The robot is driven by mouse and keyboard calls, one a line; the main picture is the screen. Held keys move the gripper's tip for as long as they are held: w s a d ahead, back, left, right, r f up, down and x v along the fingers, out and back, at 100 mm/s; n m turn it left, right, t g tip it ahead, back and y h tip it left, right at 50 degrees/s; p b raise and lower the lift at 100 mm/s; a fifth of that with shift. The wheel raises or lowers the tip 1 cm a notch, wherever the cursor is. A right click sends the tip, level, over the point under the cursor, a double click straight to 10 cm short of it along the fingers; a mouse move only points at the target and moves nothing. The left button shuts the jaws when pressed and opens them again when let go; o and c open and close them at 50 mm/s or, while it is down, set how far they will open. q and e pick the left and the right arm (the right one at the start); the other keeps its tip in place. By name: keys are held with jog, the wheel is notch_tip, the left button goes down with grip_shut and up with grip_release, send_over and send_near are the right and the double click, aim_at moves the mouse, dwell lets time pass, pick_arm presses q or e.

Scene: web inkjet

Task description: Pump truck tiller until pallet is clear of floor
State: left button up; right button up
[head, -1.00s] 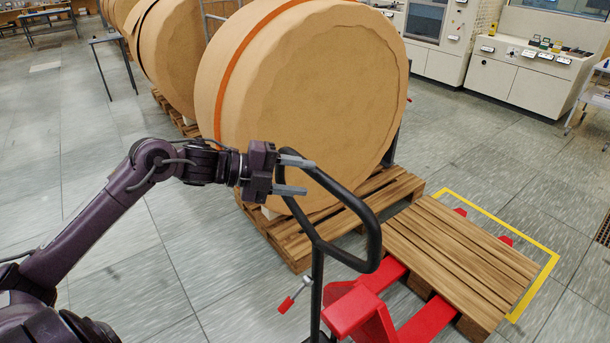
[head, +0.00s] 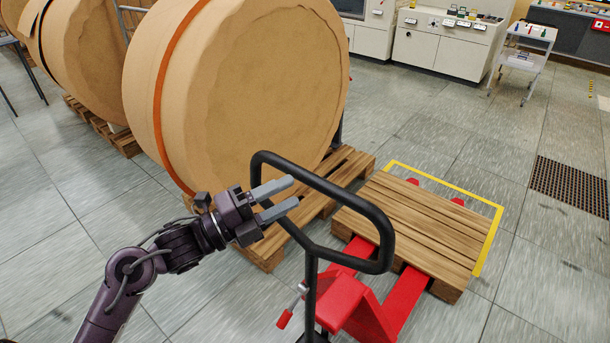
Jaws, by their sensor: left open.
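The black looped tiller (head: 383,240) of the red pallet truck (head: 350,305) stands upright in the lower middle of the head view. The truck's red forks reach under a wooden pallet (head: 425,225); red fork tips show at its far side. I cannot tell whether the pallet touches the floor. My left gripper (head: 286,198) is open, its two grey fingers pointing right at the left side of the tiller loop. The fingers overlap the loop's left bar in the picture; I cannot tell whether they touch it. My right gripper is out of view.
A large brown paper roll (head: 250,90) stands on another wooden pallet (head: 345,175) just behind the tiller. Yellow floor tape (head: 490,240) borders the truck's pallet. A white cart (head: 525,60) and control cabinets (head: 440,45) stand at the back.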

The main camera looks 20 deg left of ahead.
aim_at(307, 184)
pick_arm(q)
jog(key=p+x, duration=0.1)
jog(key=x, duration=0.4)
jog(key=shift+s+d+r+p, duration=0.1)
jog(key=shift+r+p, duration=0.05)
jog(key=shift+p, duration=0.25)
jog(key=shift+w+d, duration=0.15)
jog(key=shift+w, duration=0.2)
jog(key=shift+w+d, duration=0.25)
jog(key=shift+d, duration=0.1)
jog(key=shift+c, duration=0.4)
jog(key=c, duration=0.7)
grip_shut()
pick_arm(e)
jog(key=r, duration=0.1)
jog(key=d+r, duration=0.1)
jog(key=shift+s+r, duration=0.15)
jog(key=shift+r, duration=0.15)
